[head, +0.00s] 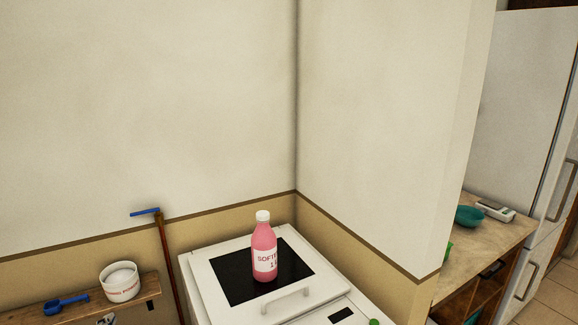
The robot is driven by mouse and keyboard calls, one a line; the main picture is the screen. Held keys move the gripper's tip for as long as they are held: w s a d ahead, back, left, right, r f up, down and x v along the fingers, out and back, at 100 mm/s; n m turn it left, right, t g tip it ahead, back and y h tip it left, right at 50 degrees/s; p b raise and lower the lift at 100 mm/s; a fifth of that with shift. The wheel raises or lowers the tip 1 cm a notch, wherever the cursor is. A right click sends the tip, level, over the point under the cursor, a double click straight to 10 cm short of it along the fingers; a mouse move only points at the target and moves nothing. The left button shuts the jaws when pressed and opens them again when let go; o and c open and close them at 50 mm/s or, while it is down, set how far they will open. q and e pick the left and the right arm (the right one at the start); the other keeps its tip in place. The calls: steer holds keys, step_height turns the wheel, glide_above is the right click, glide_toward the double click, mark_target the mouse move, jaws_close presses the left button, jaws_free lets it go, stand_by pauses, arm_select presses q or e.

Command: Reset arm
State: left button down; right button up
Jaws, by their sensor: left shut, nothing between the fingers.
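Only a small grey and black tip of my left gripper (107,319) shows at the bottom edge of the head view, in front of the wooden shelf. It is shut with nothing held, and the rest of it is below the picture. My right gripper is not in view. A pink bottle with a white cap (264,248) stands upright on the white machine with a dark glass top (207,284), apart from my gripper.
A wooden shelf (148,290) at lower left holds a white tub (120,282) and a blue scoop (66,306). At right, a counter (490,232) holds a teal bowl (468,216) and a white scale (496,211).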

arm_select(q)
steer(key=s+d+f+n+g+h, duration=0.1)
steer(key=s+d+f+n+g, duration=0.2)
steer(key=s+d+f, duration=0.4)
steer(key=s+d+f+n+g+h, duration=0.1)
steer(key=s+d+f+n+g, duration=0.2)
steer(key=s+d+f, duration=0.45)
steer(key=s+d+r+n+g+h, duration=0.1)
steer(key=s+d+n+g+h, duration=0.4)
steer(key=s, duration=1.1)
steer(key=s+d+f+m+g+y, duration=0.1)
steer(key=s+f, duration=0.1)
steer(key=f, duration=1.2)
steer(key=s+d+f+m+y, duration=0.1)
steer(key=d+f, duration=0.1)
steer(key=f, duration=1.1)
steer(key=s+a+f+g, duration=0.1)
steer(key=s+a+f, duration=0.2)
steer(key=s+f, duration=1.2)
steer(key=shift+s+f+y, duration=0.25)
steer(key=shift+s+y, duration=0.05)
steer(key=shift+s, duration=0.55)
